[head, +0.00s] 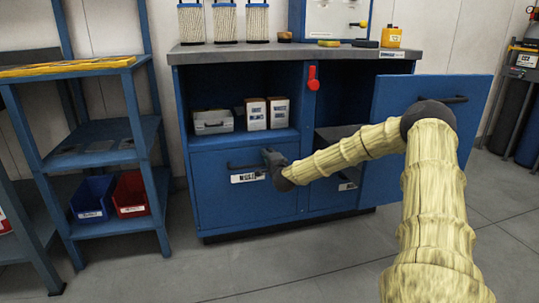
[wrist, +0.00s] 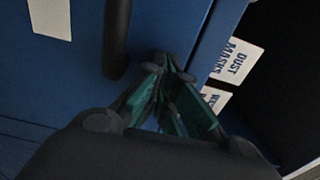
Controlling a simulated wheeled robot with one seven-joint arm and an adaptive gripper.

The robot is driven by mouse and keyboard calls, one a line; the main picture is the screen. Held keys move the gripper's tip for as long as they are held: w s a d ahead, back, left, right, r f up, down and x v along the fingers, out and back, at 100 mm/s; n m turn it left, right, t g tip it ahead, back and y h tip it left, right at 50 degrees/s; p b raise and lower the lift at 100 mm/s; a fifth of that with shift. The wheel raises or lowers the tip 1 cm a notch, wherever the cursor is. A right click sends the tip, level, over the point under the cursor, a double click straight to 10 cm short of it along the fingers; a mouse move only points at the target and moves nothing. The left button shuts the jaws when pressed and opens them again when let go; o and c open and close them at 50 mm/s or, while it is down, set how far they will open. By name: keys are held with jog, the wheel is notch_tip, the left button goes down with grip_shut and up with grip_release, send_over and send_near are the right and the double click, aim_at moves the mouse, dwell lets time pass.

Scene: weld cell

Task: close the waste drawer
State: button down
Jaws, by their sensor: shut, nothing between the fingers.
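A blue drawer front (head: 225,190) fills the lower left of the workbench cabinet, below an open shelf. It has a dark bar handle (head: 240,166) and a white label (head: 248,177) too small to read, so I cannot confirm it is the waste drawer. It sits near flush; I cannot tell whether a small gap remains. My gripper (head: 270,157) is at the right end of the handle, before the drawer front. In the wrist view, my gripper's green fingertips (wrist: 168,65) are together and empty, just right of the handle (wrist: 117,38); contact is unclear.
A blue cabinet door (head: 462,130) stands open at right, partly behind my arm. White boxes (head: 255,114) are on the open shelf; one reads dust masks in the wrist view (wrist: 236,61). A blue rack (head: 100,155) with bins stands left. The floor (head: 260,275) in front is clear.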

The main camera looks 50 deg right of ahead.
jog(key=shift+a+r, duration=0.3)
jog(key=shift+a, duration=0.05)
jog(key=p+v, duration=0.6)
jog(key=v, duration=0.7)
jog(key=shift+s+f+p, duration=0.3)
jog(key=shift+s+f, duration=0.1)
jog(key=shift+s, duration=0.05)
jog(key=shift+d, duration=0.1)
